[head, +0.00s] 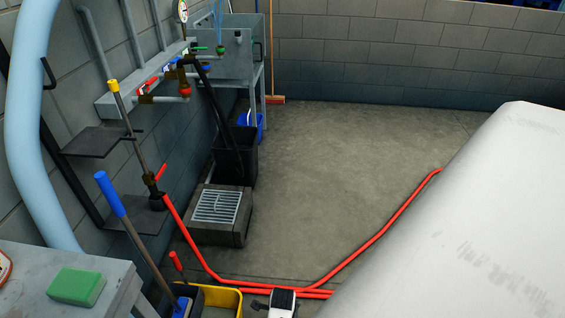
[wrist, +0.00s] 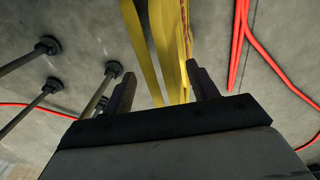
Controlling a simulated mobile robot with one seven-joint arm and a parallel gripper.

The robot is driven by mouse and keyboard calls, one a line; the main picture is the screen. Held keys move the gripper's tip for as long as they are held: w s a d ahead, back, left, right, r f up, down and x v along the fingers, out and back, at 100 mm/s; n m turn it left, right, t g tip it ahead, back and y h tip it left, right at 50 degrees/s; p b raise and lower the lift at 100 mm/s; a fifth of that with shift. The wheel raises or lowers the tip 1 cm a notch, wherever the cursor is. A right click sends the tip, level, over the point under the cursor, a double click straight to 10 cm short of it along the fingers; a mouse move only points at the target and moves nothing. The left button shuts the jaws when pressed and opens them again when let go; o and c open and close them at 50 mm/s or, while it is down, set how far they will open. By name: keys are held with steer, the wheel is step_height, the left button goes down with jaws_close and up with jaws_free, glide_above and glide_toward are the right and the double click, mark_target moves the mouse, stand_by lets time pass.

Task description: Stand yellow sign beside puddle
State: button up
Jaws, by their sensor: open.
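In the wrist view my gripper (wrist: 161,72) is open, with its two dark fingers apart. Yellow upright panels (wrist: 160,40), which look like the folded yellow sign, show beyond and between the fingertips. They run out of the top of the picture. I see no finger clearly touching them, and the exact gap cannot be told. In the head view neither my gripper nor the sign can be made out. No puddle is clearly recognisable on the grey floor (head: 330,170).
Red hoses (head: 375,238) run across the floor, also in the wrist view (wrist: 238,45). Poles with dark round ends (wrist: 45,45) stand left of the gripper. A yellow-rimmed bucket (head: 225,292), a grated box (head: 216,207) and a grey bench (head: 50,260) line the left. The central floor is clear.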

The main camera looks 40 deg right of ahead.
step_height(320, 180, up, 12)
steer(key=shift+f, duration=0.25)
stand_by(0.4)
